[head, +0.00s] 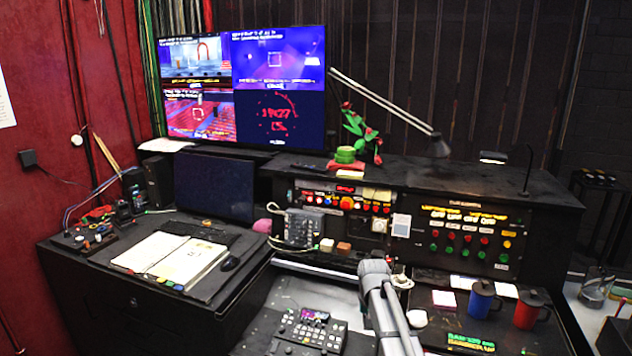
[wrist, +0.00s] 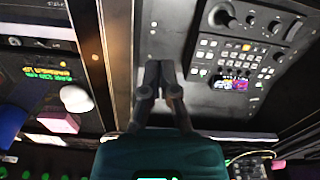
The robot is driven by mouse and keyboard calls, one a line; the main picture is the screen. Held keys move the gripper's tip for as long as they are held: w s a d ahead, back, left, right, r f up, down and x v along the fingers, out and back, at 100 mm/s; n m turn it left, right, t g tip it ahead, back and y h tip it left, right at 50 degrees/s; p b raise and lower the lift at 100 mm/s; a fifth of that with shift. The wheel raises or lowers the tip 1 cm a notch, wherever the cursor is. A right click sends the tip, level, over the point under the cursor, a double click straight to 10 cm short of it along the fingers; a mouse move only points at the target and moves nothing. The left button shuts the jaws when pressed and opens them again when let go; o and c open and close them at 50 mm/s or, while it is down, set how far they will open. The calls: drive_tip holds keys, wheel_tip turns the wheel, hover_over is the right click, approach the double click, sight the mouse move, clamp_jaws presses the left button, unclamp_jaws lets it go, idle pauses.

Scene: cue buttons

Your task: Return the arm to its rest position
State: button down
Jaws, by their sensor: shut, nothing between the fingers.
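My gripper (wrist: 158,72) shows in the wrist view with its two dark fingers together and nothing between them. It is over the strip beside the button panel (wrist: 245,50), apart from the panel's knobs and keys as far as I can tell. In the head view my grey arm rises from the bottom edge in front of the console; I cannot make out the fingertips there. The same button panel (head: 307,330), with a small lit screen, lies left of my arm. The upright console (head: 400,262) with rows of coloured buttons stands behind it.
A blue mug (head: 482,299) and a red mug (head: 530,309) stand right of my arm. A white round object (head: 417,318) is close beside it. An open binder (head: 172,259) lies on the left desk. A desk lamp (head: 437,146) hangs over the console top.

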drive_tip(key=s+d+n, duration=0.1)
drive_tip(key=s, duration=1.9)
drive_tip(key=shift+d+n, duration=0.3)
